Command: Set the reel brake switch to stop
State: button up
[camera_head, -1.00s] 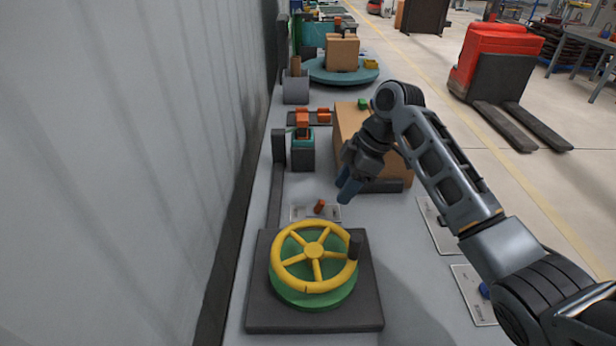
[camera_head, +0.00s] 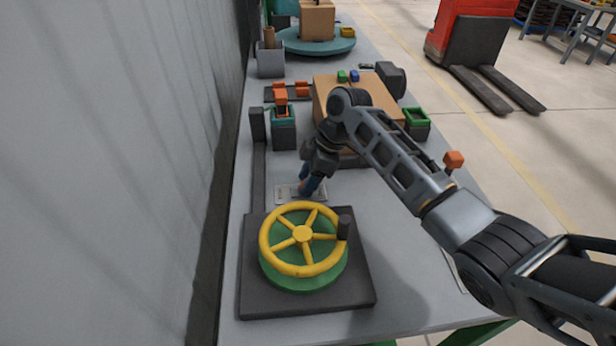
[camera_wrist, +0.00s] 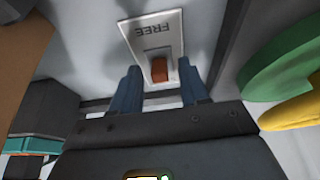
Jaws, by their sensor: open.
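The brake switch is a small orange-brown lever (camera_wrist: 159,72) on a white label plate (camera_wrist: 150,32). The word FREE reads upside down on the plate's far part in the wrist view; the near end is covered by my gripper. In the head view the plate (camera_head: 284,194) lies just behind the handwheel, and the lever is hidden by my fingers. My gripper (camera_wrist: 157,85) is open, its two blue fingers on either side of the lever. I cannot tell whether they touch it. The lever's tilt is unclear.
A yellow handwheel (camera_head: 303,234) with a dark knob sits on a green drum and dark base close in front. A teal-and-grey post (camera_head: 284,130) and a cardboard box (camera_head: 330,88) stand behind. A grey wall (camera_head: 110,170) runs along the left.

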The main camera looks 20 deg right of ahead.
aim_at(299, 190)
grip_shut()
dwell(0.4)
jog(key=shift+a, duration=0.1)
jog(key=h, duration=0.1)
jog(key=a+h, duration=0.1)
jog(key=g+h, duration=0.1)
jog(key=h, duration=0.1)
jog(key=shift+w+a+r, duration=0.3)
jog(key=shift+a, duration=0.05)
jog(key=shift+w+a+g+h, duration=0.15)
jog(key=shift+a+g+h, duration=0.35)
jog(key=shift+h, duration=0.7)
jog(key=shift+w+a+f+g+h+b, duration=0.15)
jog(key=shift+a+g+h+b, duration=0.15)
jog(key=shift+h, duration=0.45)
jog(key=shift+w+a+f+g+h+b, duration=0.15)
jog(key=shift+a+g+h, duration=0.1)
jog(key=shift+h, duration=0.5)
jog(key=shift+s, duration=0.1)
grip_release()
